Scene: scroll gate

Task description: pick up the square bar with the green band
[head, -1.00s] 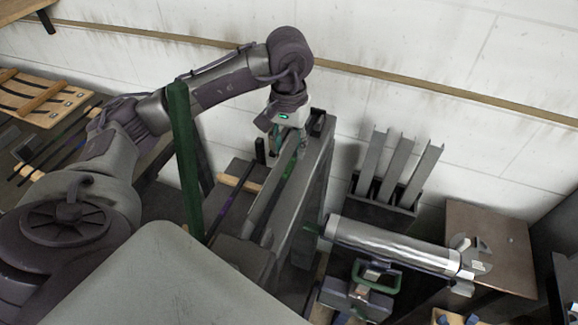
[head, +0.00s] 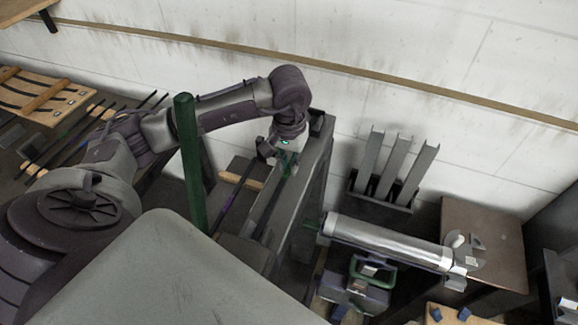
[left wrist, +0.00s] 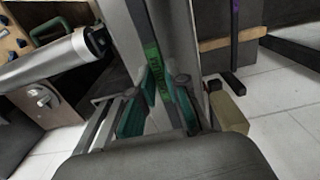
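The green band (left wrist: 151,52), with dark lettering, is on a long grey bar. In the left wrist view it shows at and between the teal finger pads of my left gripper (left wrist: 157,88). The pads stand apart at their base and come close together toward the tips. I cannot tell whether they touch or clamp the bar. In the head view my left gripper (head: 284,160) points down at the grey frame, with green showing at its fingers. The arm and frame hide most of the bar there. My right gripper is not in view.
A dark rack (head: 381,200) with upright grey bars stands right of the frame. A silver cylinder (head: 385,243) lies in front of it. A thick green post (head: 189,165) rises close to my left arm. A purple-banded bar (head: 231,197) lies left of the frame.

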